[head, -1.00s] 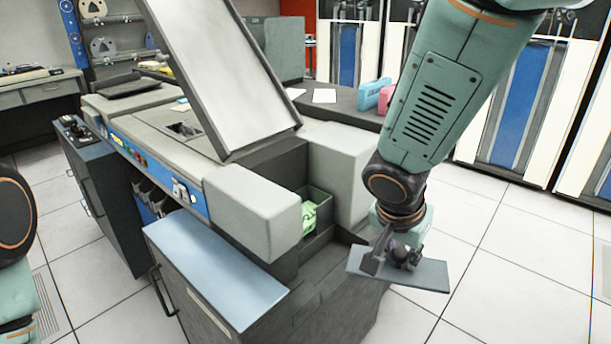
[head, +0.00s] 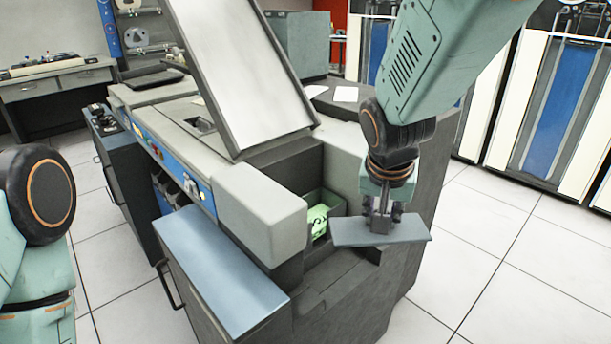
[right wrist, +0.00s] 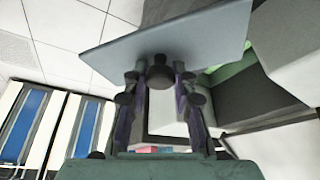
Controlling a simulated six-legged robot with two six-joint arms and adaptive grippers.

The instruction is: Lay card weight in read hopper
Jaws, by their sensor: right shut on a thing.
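The card weight, a flat grey plate (head: 400,232) with a dark knob, hangs level from my right gripper (head: 381,215). In the right wrist view the fingers (right wrist: 160,80) are shut on the knob of the plate (right wrist: 200,35). The read hopper (head: 335,203) is a dark recess in the card machine with green cards (head: 318,220) inside. The weight is just right of the hopper and above the machine's lower front ledge. The green cards also show in the right wrist view (right wrist: 232,70), beyond the plate. My left gripper is out of view; only the left arm shows.
A grey rounded housing (head: 262,212) borders the hopper on the left. A sloped metal plate (head: 235,65) rises behind it. A blue-topped cabinet (head: 218,262) stands at the front. Open tiled floor (head: 520,285) lies to the right.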

